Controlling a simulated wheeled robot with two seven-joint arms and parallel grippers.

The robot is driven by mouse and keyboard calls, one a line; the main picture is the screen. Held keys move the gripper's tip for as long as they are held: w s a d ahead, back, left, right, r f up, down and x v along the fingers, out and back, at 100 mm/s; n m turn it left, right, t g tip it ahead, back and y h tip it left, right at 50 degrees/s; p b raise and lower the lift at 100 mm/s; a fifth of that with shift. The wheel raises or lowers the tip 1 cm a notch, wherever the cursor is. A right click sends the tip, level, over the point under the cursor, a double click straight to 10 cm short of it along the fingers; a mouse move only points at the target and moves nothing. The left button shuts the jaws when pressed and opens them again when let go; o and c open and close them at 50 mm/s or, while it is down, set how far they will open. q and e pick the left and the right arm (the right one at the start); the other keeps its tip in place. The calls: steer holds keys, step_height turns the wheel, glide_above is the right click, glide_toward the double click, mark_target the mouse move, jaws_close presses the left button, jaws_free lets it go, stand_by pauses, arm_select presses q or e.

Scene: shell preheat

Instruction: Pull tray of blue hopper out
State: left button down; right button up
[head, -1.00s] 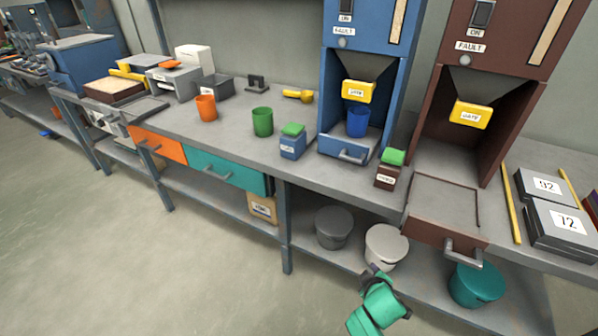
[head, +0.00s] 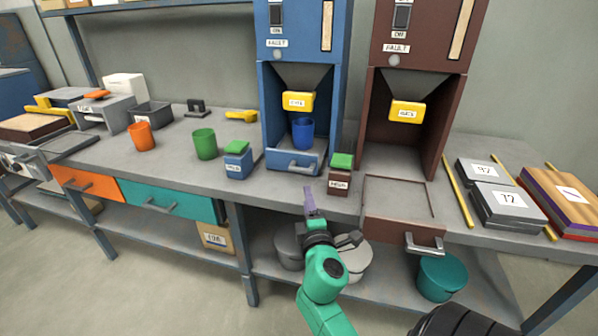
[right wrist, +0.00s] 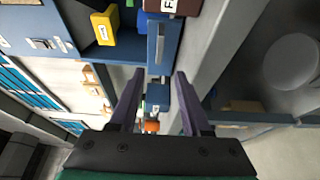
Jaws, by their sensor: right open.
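The blue hopper (head: 270,105) stands on the bench, with a yellow gate (head: 298,101) and a blue cup (head: 302,133) under its funnel. Its blue tray (head: 283,159) is pushed in, with a grey handle (head: 292,169) on the front. The tray front also shows in the right wrist view (right wrist: 171,42), ahead of the fingertips. My right gripper (head: 309,196) is open and empty, just in front of and below the tray handle, apart from it. In the right wrist view the purple fingers (right wrist: 157,75) are spread. My left gripper is not in view.
The brown hopper (head: 450,120) stands to the right, its tray (head: 400,198) pulled out over the bench edge. A small green-lidded brown jar (head: 340,175) and a green-lidded blue jar (head: 237,163) flank the blue tray. Pots (head: 356,262) stand on the shelf below.

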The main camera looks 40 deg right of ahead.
mark_target(301, 172)
steer(key=x, duration=1.4)
steer(key=shift+w+d, duration=0.1)
steer(key=shift+w, duration=0.15)
jaws_close()
stand_by(0.6)
